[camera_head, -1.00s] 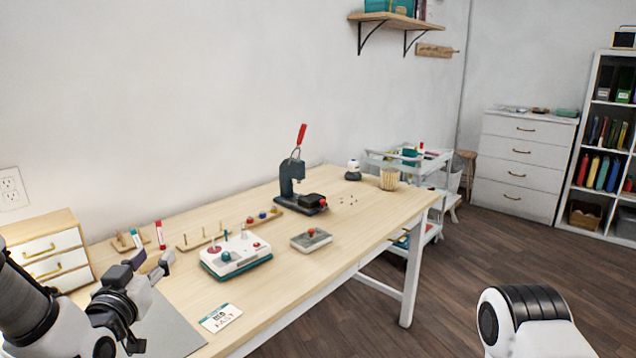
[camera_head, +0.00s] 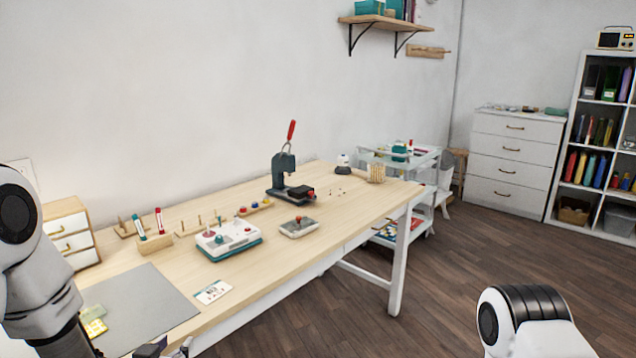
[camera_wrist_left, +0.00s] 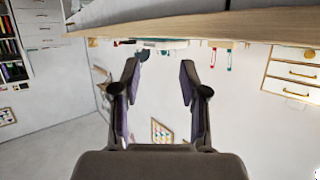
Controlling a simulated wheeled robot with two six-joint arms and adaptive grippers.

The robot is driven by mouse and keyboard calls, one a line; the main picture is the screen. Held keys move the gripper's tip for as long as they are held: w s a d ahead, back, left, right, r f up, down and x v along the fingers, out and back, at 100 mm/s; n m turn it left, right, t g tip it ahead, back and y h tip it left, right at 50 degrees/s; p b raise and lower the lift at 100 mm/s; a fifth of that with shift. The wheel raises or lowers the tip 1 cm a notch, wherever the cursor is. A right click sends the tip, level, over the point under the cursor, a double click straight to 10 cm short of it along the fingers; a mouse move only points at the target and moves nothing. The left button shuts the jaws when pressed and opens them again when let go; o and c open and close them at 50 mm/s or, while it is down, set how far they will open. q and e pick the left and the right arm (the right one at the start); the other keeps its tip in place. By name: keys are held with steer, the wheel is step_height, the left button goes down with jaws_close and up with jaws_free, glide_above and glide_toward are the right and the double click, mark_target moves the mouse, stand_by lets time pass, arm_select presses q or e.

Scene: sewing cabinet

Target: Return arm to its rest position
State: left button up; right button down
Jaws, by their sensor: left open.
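My left arm comes in at the left edge of the head view, near the front left of the table (camera_head: 330,207). Only the tip part of my left gripper (camera_head: 166,348) shows at the bottom edge, in front of the grey mat (camera_head: 140,305). In the left wrist view my left gripper (camera_wrist_left: 160,65) has its two fingers spread apart with nothing between them. The wrist picture looks upside down, with the table edge (camera_wrist_left: 200,27) along its top. Part of my right arm shows at the lower right of the head view; its gripper is out of view.
On the table are a small drawer box (camera_head: 70,232), a white and teal device (camera_head: 228,240), a press with a red handle (camera_head: 284,175), a small grey box (camera_head: 299,227) and a card (camera_head: 213,291). Open wood floor (camera_head: 440,270) lies to the right.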

arm_select(q)
steer(key=s+d+f+g, duration=0.1)
steer(key=s+f+g, duration=0.3)
steer(key=s+f, duration=0.65)
steer(key=s+d+f+g, duration=0.1)
steer(key=s+f+g, duration=0.55)
steer(key=f, duration=0.65)
steer(key=s+f+g, duration=0.3)
steer(key=s+f, duration=0.1)
steer(key=s, duration=1)
step_height(320, 180, up, 13)
steer(key=n+p, duration=0.1)
steer(key=p, duration=1.1)
steer(key=shift+s+d+r+p, duration=0.15)
steer(key=shift+s+d+p, duration=0.1)
steer(key=shift+p, duration=0.1)
steer(key=shift+g, duration=0.25)
